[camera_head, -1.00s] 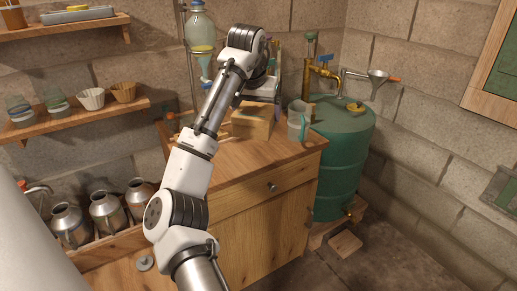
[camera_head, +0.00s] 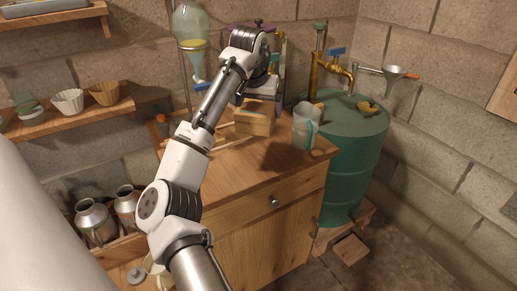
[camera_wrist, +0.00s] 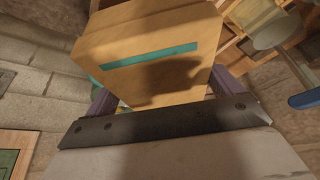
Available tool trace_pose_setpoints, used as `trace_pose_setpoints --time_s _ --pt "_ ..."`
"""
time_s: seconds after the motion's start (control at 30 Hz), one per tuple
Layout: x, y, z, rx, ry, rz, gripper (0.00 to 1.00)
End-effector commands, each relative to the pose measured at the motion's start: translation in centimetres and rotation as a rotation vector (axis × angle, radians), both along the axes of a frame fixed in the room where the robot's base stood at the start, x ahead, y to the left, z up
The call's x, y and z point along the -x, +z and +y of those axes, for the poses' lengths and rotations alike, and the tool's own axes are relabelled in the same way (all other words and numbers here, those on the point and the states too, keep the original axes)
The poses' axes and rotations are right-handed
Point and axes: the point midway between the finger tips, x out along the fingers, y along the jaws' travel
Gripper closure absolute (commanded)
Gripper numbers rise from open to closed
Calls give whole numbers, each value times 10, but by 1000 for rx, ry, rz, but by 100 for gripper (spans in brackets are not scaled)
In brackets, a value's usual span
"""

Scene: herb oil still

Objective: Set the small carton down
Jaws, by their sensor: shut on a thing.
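The small carton (camera_head: 253,119) is a tan box with a teal stripe, low over the wooden worktop in the head view. My gripper (camera_head: 258,98) is above it and shut on it. In the wrist view the carton (camera_wrist: 150,60) fills the space between my two purple-grey fingers (camera_wrist: 160,95), slightly tilted in the picture. Its underside is hidden, so I cannot tell whether it touches the worktop (camera_head: 245,172). A dark shadow lies on the worktop to its right.
A green drum (camera_head: 350,150) with a brass tap is beyond the worktop's right edge. A glass vessel (camera_head: 193,35) on a stand is behind left. The worktop's front is clear.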

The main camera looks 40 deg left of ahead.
Motion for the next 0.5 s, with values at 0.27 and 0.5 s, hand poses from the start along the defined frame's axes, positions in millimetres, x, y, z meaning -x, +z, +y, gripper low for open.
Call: trace_pose_setpoints --time_s 0.27,0.5 --pt "1 -70 0 -1 1 0 41" --pt "0 -97 0 -2 0 -1 41"
